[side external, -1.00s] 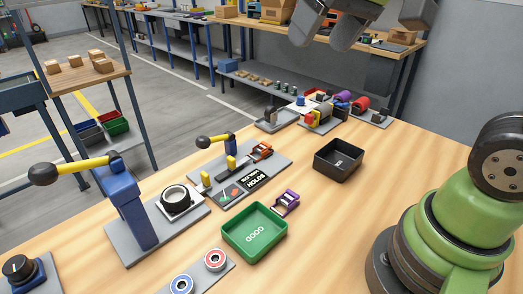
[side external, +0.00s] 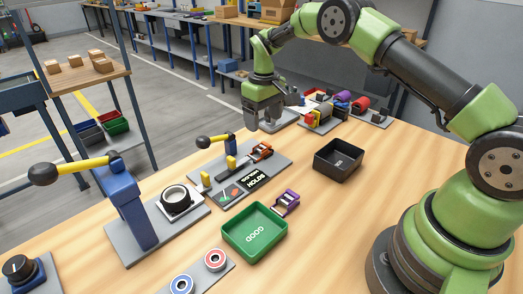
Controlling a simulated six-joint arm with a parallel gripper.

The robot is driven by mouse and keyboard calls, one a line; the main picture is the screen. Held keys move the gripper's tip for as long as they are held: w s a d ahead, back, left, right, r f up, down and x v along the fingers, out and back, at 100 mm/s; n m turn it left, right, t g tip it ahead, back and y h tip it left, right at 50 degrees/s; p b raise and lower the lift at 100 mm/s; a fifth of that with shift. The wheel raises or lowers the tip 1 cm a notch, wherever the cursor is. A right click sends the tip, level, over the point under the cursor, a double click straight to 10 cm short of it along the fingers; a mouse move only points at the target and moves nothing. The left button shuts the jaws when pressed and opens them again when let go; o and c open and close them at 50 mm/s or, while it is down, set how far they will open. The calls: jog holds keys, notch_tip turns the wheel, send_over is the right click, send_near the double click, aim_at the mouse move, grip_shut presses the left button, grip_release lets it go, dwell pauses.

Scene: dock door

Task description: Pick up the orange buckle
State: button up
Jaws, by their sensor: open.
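The orange buckle (side external: 261,151) sits at the far right end of a grey fixture plate (side external: 283,163), beside a small lever clamp (side external: 217,141) with a black knob. My gripper (side external: 264,122) is above and just behind the buckle, pointing down. Its jaws are open and nothing shows between them. There is a gap between the fingertips and the buckle; the exact height is hard to tell.
A purple buckle (side external: 287,202) lies by the green GOOD tray (side external: 256,252). A black bin (side external: 319,166) stands right of the fixture. A large yellow-handled press (side external: 130,205) stands at left.

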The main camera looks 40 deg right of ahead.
aim_at(264, 147)
notch_tip(264, 147, down, 9)
jog(key=shift+w+d+r, duration=0.1)
jog(key=shift+r, duration=0.1)
dwell(0.3)
jog(key=c, duration=1.2)
notch_tip(264, 147, up, 10)
